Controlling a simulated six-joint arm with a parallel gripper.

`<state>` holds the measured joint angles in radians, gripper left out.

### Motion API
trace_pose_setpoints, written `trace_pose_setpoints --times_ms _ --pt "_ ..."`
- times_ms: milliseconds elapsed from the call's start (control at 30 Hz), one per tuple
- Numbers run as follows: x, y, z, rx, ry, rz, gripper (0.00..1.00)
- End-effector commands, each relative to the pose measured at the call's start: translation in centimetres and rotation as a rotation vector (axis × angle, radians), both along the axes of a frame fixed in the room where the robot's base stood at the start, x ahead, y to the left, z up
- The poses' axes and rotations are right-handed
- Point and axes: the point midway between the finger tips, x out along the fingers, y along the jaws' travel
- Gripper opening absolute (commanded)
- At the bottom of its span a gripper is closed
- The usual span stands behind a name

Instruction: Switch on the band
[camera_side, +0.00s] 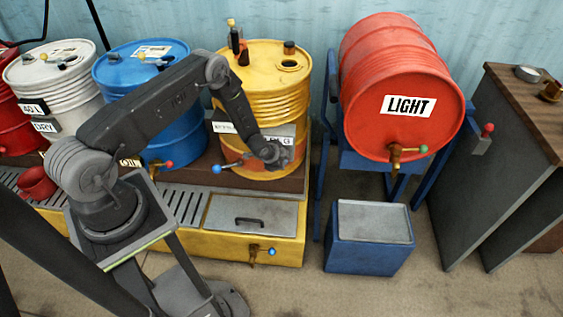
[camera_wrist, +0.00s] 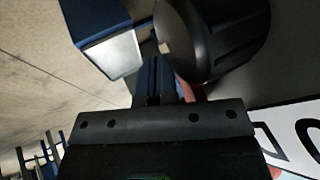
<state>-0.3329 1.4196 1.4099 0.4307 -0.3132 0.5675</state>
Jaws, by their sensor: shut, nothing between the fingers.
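The yellow drum (camera_side: 275,100) stands upright behind my arm in the side view. A grey and white strip with lettering (camera_side: 226,127) runs across its front, partly hidden by my arm. An orange patch (camera_side: 236,157) shows below the strip. I cannot tell which of these is the band, and no switch is clear. My gripper (camera_side: 274,158) is shut and empty, in front of the drum's lower right side. Contact with the drum cannot be told. In the wrist view a white label with black letters (camera_wrist: 283,125) is close by at lower right.
A tap with a blue knob (camera_side: 216,169) projects at the yellow drum's lower left. A red drum marked LIGHT (camera_side: 360,55) lies on a blue stand to the right. A blue box with a grey lid (camera_side: 368,260) stands below it. Floor right of that box is clear.

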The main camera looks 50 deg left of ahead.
Motion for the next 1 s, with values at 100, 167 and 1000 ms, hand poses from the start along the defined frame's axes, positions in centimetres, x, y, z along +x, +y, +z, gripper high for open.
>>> trace_pose_setpoints --times_ms 100,167,1000 --pt "0.0 0.0 0.1 0.000 0.000 0.000 0.00" --pt "0.0 0.0 0.2 0.001 -0.001 0.000 0.00" --pt "-0.7 -0.8 1.6 -0.002 -0.001 -0.001 0.00"
